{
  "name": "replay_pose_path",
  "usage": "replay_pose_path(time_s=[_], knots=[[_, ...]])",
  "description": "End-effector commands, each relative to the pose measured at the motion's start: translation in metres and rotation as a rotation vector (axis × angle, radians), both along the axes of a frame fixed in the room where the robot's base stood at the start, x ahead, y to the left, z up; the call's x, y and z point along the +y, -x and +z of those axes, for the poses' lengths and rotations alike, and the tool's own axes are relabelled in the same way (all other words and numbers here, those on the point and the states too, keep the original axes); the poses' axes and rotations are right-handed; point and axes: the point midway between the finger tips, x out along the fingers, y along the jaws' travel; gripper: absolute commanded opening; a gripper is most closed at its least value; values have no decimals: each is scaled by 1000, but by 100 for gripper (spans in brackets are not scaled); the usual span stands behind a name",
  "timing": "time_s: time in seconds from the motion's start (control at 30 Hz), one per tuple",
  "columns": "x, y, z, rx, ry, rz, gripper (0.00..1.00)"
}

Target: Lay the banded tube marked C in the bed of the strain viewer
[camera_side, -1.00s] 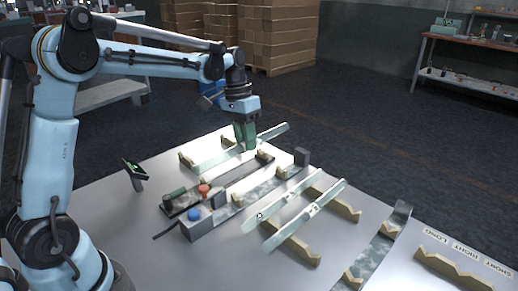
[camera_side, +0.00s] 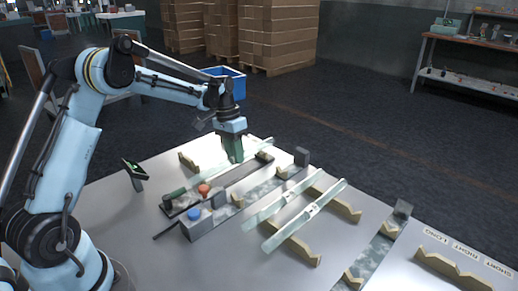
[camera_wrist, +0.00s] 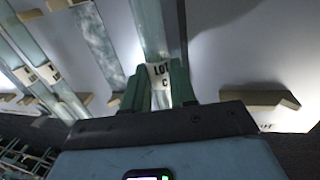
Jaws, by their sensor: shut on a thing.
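My gripper (camera_side: 233,158) is shut on a clear tube (camera_side: 212,172) over the near-left fixtures. In the wrist view its white band reads LOT C (camera_wrist: 160,76) between the green fingers (camera_wrist: 156,88). The tube is roughly level and lies above a long dark bed (camera_side: 236,180) with a red knob (camera_side: 204,190). Beside it is a grey trough (camera_side: 262,192) with a blue knob (camera_side: 194,214). I cannot tell for certain which is the strain viewer, or whether the tube touches the bed.
Two other banded tubes (camera_side: 318,204) rest on notched wooden racks (camera_side: 298,250) to the right. Another grey trough (camera_side: 376,250) and a notched rack (camera_side: 450,268) by the printed labels lie further right. A small screen (camera_side: 133,170) stands at the left. An empty rack (camera_side: 188,162) is behind.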

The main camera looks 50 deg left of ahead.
Motion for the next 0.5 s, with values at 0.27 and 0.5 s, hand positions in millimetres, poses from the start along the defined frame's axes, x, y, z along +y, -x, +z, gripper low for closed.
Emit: replay_pose_path(time_s=[0.27,0.5], knots=[[0,0,-4,0,0,0,0],[0,0,-10,0,0,0,0]])
